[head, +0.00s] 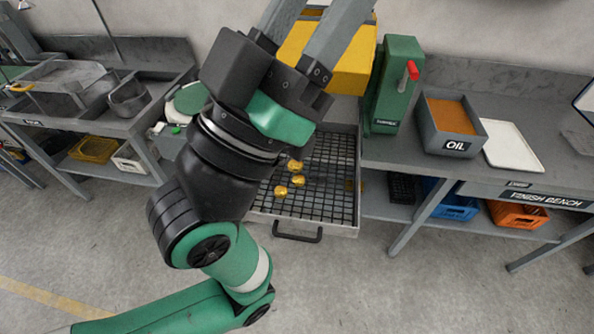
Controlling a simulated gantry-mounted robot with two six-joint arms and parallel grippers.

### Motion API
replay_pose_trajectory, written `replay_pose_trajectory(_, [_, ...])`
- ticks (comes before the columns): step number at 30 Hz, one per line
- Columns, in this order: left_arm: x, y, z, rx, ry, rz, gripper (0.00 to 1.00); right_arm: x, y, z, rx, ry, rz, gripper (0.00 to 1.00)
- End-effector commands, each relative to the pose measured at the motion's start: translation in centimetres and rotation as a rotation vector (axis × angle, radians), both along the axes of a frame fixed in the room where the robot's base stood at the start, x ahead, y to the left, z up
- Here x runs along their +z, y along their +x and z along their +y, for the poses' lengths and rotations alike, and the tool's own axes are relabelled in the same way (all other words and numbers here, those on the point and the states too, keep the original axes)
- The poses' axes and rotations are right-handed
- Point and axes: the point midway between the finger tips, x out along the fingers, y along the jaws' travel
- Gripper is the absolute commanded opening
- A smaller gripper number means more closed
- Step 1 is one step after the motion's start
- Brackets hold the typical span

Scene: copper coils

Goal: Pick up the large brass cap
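Several small brass pieces lie on the black wire grid of an open tray (341,213). They include an upper one (295,166), a middle one (298,181) and a lower one (280,191). I cannot tell which, if any, is the large brass cap. My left gripper (312,20) is raised above and in front of the tray, its fingers pointing to the top edge. The fingers stand apart, but their tips are cut off, so a hold cannot be judged. My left arm hides the tray's left part. My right gripper is not in view.
A yellow box (353,62) stands behind the fingers. Right of it are a green press (397,85) with a red handle, an oil container (451,118) and a white tray (512,147) on the finish bench (430,170). A grey bench with metal basins (128,97) is at left.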

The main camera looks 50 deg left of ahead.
Motion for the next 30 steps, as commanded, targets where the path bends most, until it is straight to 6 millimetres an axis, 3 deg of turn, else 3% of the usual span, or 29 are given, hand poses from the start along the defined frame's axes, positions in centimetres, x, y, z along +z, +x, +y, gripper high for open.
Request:
replay_pose_trajectory(14, [0.01,-0.01,0.0,0.0,0.0,0.0,0.46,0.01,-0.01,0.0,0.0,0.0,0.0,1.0])
replay_pose_trajectory(20, [0.01,-0.01,0.0,0.0,0.0,0.0,0.77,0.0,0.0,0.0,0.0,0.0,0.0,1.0])
replay_pose_trajectory(30, [0.01,-0.01,0.01,-0.015,-0.014,0.0,0.77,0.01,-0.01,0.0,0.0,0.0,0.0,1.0])
